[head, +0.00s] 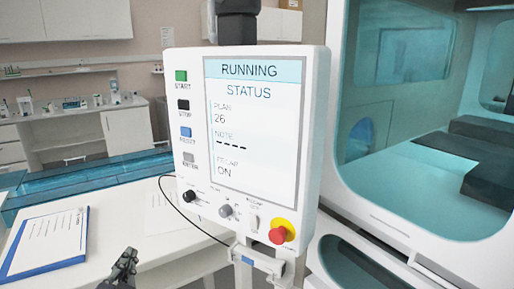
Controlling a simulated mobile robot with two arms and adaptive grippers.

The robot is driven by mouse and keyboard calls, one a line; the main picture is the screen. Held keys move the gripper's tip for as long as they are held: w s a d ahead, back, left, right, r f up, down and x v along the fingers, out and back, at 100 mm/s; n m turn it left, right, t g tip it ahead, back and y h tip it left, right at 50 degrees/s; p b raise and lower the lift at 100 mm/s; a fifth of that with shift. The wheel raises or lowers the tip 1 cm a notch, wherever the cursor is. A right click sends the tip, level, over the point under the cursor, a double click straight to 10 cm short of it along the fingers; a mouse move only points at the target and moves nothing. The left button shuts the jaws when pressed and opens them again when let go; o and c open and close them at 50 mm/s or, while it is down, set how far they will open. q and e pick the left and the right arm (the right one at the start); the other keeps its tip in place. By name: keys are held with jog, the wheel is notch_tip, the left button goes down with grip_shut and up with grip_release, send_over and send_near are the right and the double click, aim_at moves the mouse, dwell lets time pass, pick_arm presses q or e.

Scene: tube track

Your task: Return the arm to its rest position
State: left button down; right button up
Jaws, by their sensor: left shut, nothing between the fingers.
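My left gripper (122,268) shows at the bottom of the head view, left of the centre. It is dark, small and shut, with nothing held. It is in front of the white desk and below the control panel (250,130), apart from it as far as I can see. The panel's screen (254,125) reads RUNNING, STATUS, plan 26 and recap ON. My right gripper is not in view.
A clipboard with a blue edge (46,242) lies on the white desk (150,255) at left. A red stop knob (282,231) sticks out of the panel. A large machine with a teal window (420,110) fills the right side. A thin black cable hangs left of the panel.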

pick_arm(q)
jog(key=s+d+f+n+g+h, duration=0.15)
jog(key=s+f+g, duration=0.45)
jog(key=f, duration=0.6)
jog(key=s+d+f+n+g+h, duration=0.15)
jog(key=s+d+f+g, duration=0.25)
jog(key=s+f, duration=0.5)
jog(key=s+d+f+n+g+h, duration=0.1)
jog(key=s+d+f+g+h, duration=0.25)
jog(key=s, duration=0.95)
notch_tip(320, 180, down, 29)
jog(key=s+g+y, duration=0.2)
jog(key=s+a+f, duration=0.1)
jog(key=s+f, duration=0.6)
jog(key=s, duration=0.1)
jog(key=s+a+f, duration=0.2)
jog(key=s+f, duration=0.5)
jog(key=s, duration=0.1)
jog(key=shift+a+f+m+g, duration=0.25)
jog(key=shift+m+g, duration=0.1)
jog(key=shift+m, duration=0.05)
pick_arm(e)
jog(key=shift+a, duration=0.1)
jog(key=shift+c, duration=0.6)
